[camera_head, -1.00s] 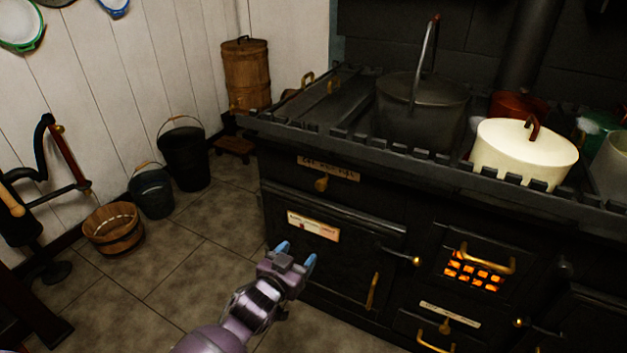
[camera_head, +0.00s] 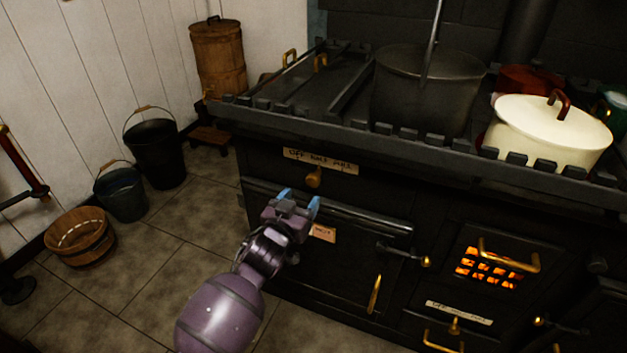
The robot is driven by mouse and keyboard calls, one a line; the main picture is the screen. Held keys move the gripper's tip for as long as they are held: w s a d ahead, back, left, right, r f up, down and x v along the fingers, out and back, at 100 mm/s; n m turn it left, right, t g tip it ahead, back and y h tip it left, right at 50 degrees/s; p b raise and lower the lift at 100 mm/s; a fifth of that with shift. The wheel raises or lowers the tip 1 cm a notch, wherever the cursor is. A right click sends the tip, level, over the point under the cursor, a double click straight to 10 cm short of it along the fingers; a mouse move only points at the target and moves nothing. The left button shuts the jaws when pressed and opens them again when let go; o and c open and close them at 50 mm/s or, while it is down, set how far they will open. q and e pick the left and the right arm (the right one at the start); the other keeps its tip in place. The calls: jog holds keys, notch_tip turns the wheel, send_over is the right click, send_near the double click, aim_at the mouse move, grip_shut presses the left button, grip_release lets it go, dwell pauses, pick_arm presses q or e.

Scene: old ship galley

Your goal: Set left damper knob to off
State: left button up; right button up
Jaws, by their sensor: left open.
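The left damper knob (camera_head: 314,177) is a small brass knob on the black stove front, just under a paper label (camera_head: 321,161) with worn lettering that seems to start with "OFF". The knob's exact setting is too small to tell. My left gripper (camera_head: 299,199) is open and empty, its two blue-tipped fingers pointing up just below and slightly left of the knob in the picture. No contact with the knob shows. The gripper partly covers the oven door and its label (camera_head: 323,232). My right gripper is not in view.
The black stove (camera_head: 420,190) has a railed top with a dark pot (camera_head: 425,95) and a cream lidded pot (camera_head: 548,130). A firebox door (camera_head: 487,268) glows at right. Two buckets (camera_head: 155,150) and a wooden tub (camera_head: 80,238) stand on the open floor at left.

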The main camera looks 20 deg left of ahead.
aim_at(311, 185)
pick_arm(q)
jog(key=w, duration=0.2)
jog(key=w+b, duration=0.1)
jog(key=w, duration=0.4)
jog(key=shift+f+b, duration=0.3)
jog(key=shift+w+r, duration=0.2)
jog(key=shift+w, duration=0.45)
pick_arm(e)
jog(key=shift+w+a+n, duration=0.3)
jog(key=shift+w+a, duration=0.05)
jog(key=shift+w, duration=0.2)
